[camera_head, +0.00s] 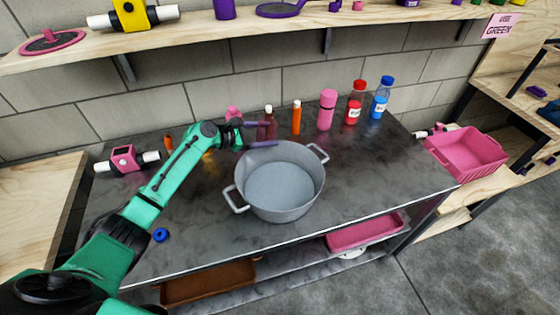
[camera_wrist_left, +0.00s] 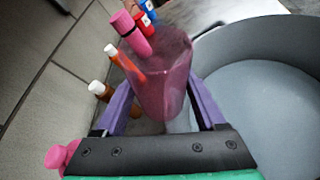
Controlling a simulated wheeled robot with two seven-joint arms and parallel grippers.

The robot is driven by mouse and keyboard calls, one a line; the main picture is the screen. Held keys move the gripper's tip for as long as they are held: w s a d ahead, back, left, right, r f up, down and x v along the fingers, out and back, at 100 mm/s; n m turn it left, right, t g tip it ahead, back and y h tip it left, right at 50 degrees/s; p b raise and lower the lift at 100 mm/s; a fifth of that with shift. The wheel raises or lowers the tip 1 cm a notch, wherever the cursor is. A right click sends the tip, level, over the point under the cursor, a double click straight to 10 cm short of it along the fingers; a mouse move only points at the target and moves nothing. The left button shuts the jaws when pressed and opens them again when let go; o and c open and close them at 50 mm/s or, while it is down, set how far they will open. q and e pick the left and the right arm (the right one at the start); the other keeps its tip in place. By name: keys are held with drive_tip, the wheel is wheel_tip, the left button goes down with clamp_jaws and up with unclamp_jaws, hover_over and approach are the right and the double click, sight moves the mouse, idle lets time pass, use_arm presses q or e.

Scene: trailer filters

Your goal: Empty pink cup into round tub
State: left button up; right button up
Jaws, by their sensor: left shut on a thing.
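The pink cup (camera_wrist_left: 160,75) is see-through and sits between the purple fingers of my left gripper (camera_wrist_left: 160,108) in the left wrist view. In the head view the left gripper (camera_head: 264,134) is shut on it, just behind the tub's back rim; the cup shows there only as a small dark reddish patch. I cannot tell its contents. The round tub (camera_head: 282,208) is grey with two side handles and stands on the dark counter; its inside looks pale and bare. It also shows at the right of the left wrist view (camera_wrist_left: 220,50). My right gripper is not in view.
Behind the tub stand a white-capped bottle (camera_head: 268,109), an orange bottle (camera_head: 296,118), a pink bottle (camera_head: 326,112), a red one (camera_head: 353,112) and a blue one (camera_head: 379,104). A pink-and-white device (camera_head: 124,158) lies at the left. The counter (camera_head: 370,180) is clear right of the tub.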

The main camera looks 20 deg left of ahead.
sight(263, 124)
use_arm(q)
drive_tip(key=shift+w+a+r+n+g+h+p, duration=0.35)
drive_tip(key=shift+w+r+n, duration=0.25)
drive_tip(key=shift+r+n, duration=0.2)
drive_tip(key=shift+w+a+f+n+g+b, duration=0.15)
drive_tip(key=shift+f+n+g+b, duration=0.1)
drive_tip(key=shift+f+n+b, duration=0.25)
drive_tip(key=shift+w+a+h+b, duration=0.1)
drive_tip(key=shift+h+b, duration=0.25)
wheel_tip(263, 124, up, 6)
drive_tip(key=p, duration=0.6)
drive_tip(key=shift+f, duration=0.5)
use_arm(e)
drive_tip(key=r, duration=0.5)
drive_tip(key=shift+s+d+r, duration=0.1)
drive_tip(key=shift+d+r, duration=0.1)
